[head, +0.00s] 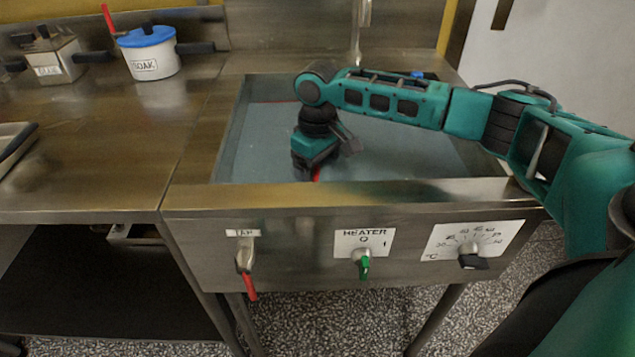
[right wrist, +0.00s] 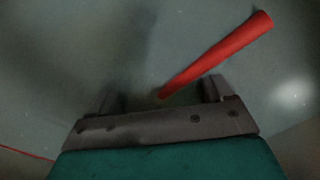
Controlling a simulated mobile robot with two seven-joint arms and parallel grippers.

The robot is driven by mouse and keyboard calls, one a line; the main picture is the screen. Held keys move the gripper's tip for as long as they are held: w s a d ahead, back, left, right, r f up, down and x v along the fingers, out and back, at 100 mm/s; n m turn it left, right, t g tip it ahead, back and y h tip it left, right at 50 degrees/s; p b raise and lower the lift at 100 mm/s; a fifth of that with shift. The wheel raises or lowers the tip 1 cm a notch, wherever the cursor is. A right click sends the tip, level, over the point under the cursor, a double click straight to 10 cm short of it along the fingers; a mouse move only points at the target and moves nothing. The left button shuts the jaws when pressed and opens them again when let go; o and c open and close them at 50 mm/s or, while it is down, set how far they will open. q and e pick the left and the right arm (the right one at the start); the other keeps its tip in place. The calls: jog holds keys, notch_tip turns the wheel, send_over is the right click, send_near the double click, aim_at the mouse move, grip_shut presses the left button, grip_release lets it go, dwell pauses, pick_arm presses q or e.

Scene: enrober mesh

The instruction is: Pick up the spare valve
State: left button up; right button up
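A red tapered rod (right wrist: 218,54) shows in the right wrist view, slanting from the upper right down to between my fingers. Its lower end is close to the gripper body. A small piece of the red rod (head: 316,174) also shows in the head view, under my right gripper, inside the metal basin (head: 205,178). It may be the spare valve's handle; no valve body is visible. My right gripper (right wrist: 160,92) points down into the basin, its fingers apart on either side of the rod's lower end. Contact cannot be told. My left gripper is out of view.
The basin's front panel has a red-handled tap (head: 246,270), a green heater switch (head: 364,265) and a dial (head: 472,257). A white pot with a blue lid (head: 150,55) and a metal box (head: 55,60) stand on the left counter (head: 110,150). A spout stands behind the basin.

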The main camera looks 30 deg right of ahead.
grip_shut()
dwell(0.5)
